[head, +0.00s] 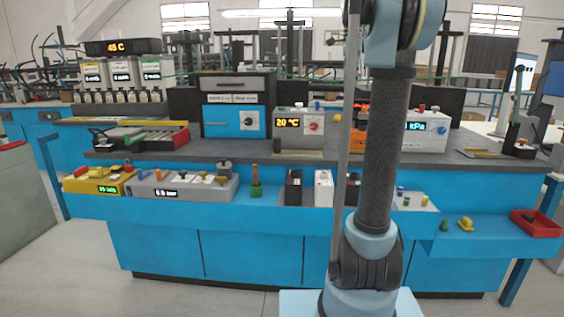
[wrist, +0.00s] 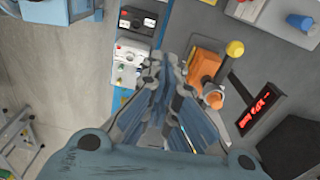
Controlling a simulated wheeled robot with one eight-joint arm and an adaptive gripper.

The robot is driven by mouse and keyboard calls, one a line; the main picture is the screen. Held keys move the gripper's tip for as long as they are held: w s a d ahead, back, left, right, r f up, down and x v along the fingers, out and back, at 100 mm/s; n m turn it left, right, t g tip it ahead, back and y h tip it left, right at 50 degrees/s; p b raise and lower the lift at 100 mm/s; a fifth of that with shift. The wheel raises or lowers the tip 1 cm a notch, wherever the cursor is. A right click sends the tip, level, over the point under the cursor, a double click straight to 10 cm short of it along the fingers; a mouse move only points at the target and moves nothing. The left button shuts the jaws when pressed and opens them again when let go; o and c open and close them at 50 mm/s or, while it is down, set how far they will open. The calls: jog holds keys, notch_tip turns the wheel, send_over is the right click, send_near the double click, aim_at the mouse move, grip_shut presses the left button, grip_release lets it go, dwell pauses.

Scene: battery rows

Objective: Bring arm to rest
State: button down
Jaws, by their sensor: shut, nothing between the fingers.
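My arm (head: 378,150) stands upright at right of centre in the head view, in front of the blue bench. Its upper end runs out of the top of that picture, so my gripper does not show there. In the wrist view my gripper (wrist: 168,68) is shut and empty, with its fingers pointing up the picture. It is over the bench edge, between a black-and-white box pair on the left and an orange device (wrist: 205,66) on the right. I cannot tell its exact height above the bench.
The blue bench (head: 155,248) carries a grey box with a blue front (head: 236,122), a "20 °C" unit (head: 299,127) and a kPa unit (head: 425,131). A black box (head: 293,188) and a white box (head: 324,188) stand on the front ledge. A red tray (head: 536,223) is at right. Floor is clear at front left.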

jog(key=s+a+f+n+t, duration=0.1)
jog(key=s+a+f+n, duration=0.2)
jog(key=s+f+n, duration=0.6)
jog(key=s+a+f+n+t, duration=0.1)
jog(key=s+a+f+n, duration=0.2)
jog(key=s+f+n, duration=0.6)
jog(key=s+f, duration=0.8)
jog(key=f, duration=0.3)
jog(key=s+f, duration=0.8)
jog(key=f, duration=0.4)
jog(key=shift+f+n, duration=0.3)
jog(key=shift+w+f, duration=0.2)
jog(key=shift+w, duration=0.3)
